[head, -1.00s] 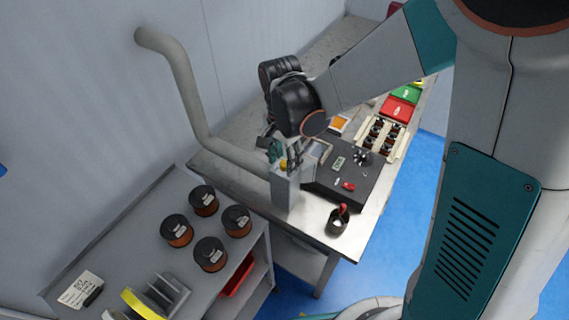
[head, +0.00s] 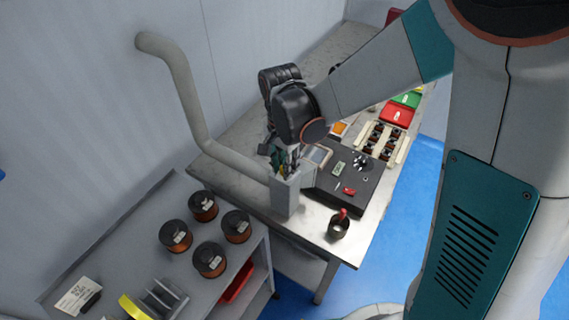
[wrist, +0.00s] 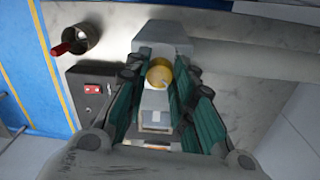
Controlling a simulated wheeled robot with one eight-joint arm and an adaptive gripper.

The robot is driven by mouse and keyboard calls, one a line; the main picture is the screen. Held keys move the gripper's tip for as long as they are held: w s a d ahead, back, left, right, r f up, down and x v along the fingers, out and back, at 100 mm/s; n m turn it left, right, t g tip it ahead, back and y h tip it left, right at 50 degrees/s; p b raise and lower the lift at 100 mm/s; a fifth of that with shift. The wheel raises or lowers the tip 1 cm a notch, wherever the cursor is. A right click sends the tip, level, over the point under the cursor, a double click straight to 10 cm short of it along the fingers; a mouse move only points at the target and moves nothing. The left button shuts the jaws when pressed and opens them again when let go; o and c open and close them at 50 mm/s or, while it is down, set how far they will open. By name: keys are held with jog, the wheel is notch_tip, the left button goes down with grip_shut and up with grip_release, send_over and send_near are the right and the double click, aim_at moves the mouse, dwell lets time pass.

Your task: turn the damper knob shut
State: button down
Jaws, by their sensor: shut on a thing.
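The damper knob is a round yellow piece (wrist: 159,74) on top of a grey damper box, between my gripper's fingers in the wrist view. The grey box (head: 286,196) stands at the near end of the bench, at the end of a thick beige pipe (head: 192,95); it also shows in the wrist view (wrist: 163,33). My gripper (head: 283,165) points down at the box top. Its green finger pads (wrist: 158,85) are on both sides of the knob, shut on it. In the head view the fingers hide most of the knob. I cannot tell the knob's turn angle.
A dark machine panel (head: 325,191) with a red switch lies right of the box. A dark cup with a red handle (head: 339,225) stands at the bench's near edge. Several wire spools (head: 176,236) stand on the grey side shelf (head: 120,255). Red and green trays lie farther back.

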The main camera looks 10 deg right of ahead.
jog(key=n+b, duration=0.1)
jog(key=n, duration=0.7)
jog(key=shift+n+b, duration=0.3)
jog(key=shift+n, duration=0.1)
jog(key=n, duration=0.4)
jog(key=shift+s+n, duration=0.1)
jog(key=shift+n, duration=0.2)
jog(key=shift+n+b, duration=0.4)
jog(key=shift+n, duration=1.6)
jog(key=c, duration=1.3)
grip_release()
jog(key=shift+t, duration=0.3)
jog(key=shift+c, duration=0.2)
